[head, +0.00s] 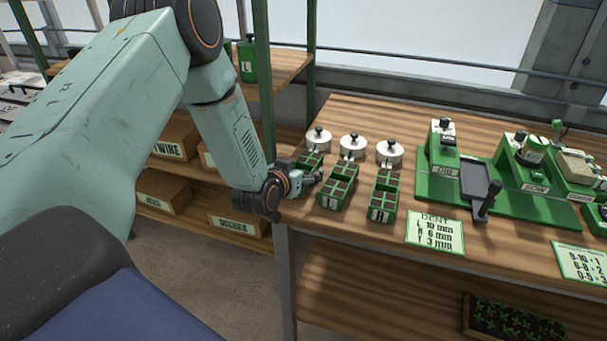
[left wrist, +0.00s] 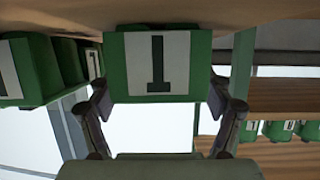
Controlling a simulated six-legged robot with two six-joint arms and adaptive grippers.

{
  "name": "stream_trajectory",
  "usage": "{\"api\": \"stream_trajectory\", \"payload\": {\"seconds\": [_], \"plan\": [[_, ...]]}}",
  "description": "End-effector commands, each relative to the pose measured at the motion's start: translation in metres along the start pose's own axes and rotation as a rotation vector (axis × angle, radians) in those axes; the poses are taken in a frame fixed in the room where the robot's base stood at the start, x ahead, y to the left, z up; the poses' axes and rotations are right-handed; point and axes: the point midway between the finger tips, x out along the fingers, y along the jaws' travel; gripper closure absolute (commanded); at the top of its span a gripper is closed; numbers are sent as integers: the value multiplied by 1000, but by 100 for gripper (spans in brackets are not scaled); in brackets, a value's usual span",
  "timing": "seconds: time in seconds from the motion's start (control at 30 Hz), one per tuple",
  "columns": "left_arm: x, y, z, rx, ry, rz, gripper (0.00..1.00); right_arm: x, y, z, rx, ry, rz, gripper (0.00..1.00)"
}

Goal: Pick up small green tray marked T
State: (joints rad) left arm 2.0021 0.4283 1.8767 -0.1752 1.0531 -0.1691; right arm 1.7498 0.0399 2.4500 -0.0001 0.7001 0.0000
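A small green tray with dark cells (head: 311,159) stands at the back left of the bench, and its front is hidden from the head. The left wrist view, which is upside down, shows a green tray (left wrist: 108,72) with a black letter on a white label. The letter reads as an inverted T with serifs. My left gripper (head: 314,178) is low over the bench's left edge, by this tray. Its fingers (left wrist: 160,103) flank the tray and look open, close to its sides; contact is not clear. My right gripper is not in view.
Two more green trays stand close by, one (head: 338,185) right beside my left gripper and one (head: 383,197) further right. White round pots (head: 352,147) stand behind them. A sign (head: 436,231) and a green machine (head: 515,200) are to the right.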

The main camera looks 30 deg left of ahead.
Motion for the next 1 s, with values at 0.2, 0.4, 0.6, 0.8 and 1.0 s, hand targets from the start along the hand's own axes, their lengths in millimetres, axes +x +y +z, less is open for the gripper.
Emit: {"api": "stream_trajectory", "payload": {"seconds": [0.2, 0.4, 0.6, 0.8, 1.0], "plan": [[0, 2, 0, 0, 0, 0, 42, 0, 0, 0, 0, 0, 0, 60], [0, 1, 0, 0, -1, 0, 59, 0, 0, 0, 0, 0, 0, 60], [0, 1, 0, 0, -1, 0, 76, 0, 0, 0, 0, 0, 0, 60], [0, 1, 0, 0, 0, 0, 82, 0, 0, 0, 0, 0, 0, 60], [-3, 1, -10, -2, 4, -1, 82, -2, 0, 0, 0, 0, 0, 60]]}}
